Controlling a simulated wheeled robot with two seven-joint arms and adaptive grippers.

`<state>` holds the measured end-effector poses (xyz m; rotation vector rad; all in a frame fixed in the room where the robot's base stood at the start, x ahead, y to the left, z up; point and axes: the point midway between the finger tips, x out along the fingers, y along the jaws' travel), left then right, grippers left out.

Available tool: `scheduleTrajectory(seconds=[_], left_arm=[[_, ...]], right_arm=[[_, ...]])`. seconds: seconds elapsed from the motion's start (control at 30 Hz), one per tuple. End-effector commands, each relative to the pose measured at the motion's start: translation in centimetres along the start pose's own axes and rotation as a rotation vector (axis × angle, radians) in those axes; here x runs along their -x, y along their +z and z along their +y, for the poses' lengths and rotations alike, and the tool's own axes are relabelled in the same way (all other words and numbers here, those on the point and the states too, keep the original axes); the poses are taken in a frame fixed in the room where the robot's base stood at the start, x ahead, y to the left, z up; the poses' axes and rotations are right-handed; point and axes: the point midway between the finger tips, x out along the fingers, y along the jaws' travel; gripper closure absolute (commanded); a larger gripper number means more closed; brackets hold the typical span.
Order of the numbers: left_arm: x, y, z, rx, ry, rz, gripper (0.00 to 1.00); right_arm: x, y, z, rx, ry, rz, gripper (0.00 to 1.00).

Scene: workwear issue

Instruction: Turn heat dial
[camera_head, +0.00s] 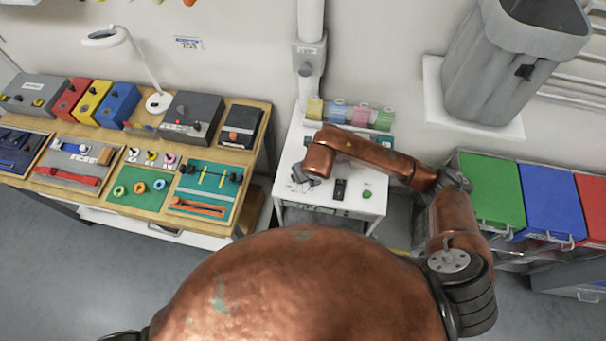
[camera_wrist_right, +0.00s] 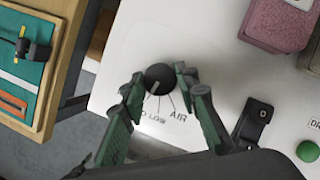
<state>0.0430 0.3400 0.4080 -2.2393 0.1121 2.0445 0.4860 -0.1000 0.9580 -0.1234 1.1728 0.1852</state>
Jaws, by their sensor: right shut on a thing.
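The black round dial (camera_wrist_right: 160,77) is on the white top of a cabinet (camera_head: 325,203). My right gripper (camera_wrist_right: 160,75) has one finger on each side of it and is shut on it. A pale pointer line on the dial points down and slightly left in the right wrist view, toward printed marks and the words "LOW" and "AIR". In the head view my right arm reaches over the cabinet and the gripper (camera_head: 298,173) is at its left part; the dial cannot be made out there. My left gripper is not in view.
Beside the dial are a black switch (camera_wrist_right: 253,122) and a green button (camera_wrist_right: 307,151). A wooden workbench (camera_head: 150,198) with tools is left. Green, blue and red bins (camera_head: 548,198) and a grey bin (camera_head: 505,75) are right.

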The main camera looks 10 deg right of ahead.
Motion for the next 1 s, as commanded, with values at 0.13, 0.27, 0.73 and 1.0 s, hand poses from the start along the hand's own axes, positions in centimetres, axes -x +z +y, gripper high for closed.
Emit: scheduleTrajectory(seconds=[0.13, 0.27, 0.73, 1.0], left_arm=[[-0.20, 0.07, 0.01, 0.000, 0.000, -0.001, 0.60], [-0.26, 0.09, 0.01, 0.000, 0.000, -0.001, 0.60], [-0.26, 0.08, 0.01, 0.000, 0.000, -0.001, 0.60], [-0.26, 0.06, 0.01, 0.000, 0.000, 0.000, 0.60]], right_arm=[[0.00, 0.07, 0.07, -0.045, -0.019, -0.002, 0.96], [0.02, 0.07, 0.10, -0.067, -0.027, -0.001, 0.96], [0.04, 0.05, 0.06, -0.077, -0.032, 0.000, 0.96], [0.02, 0.02, 0.05, -0.077, -0.032, 0.000, 0.54]])
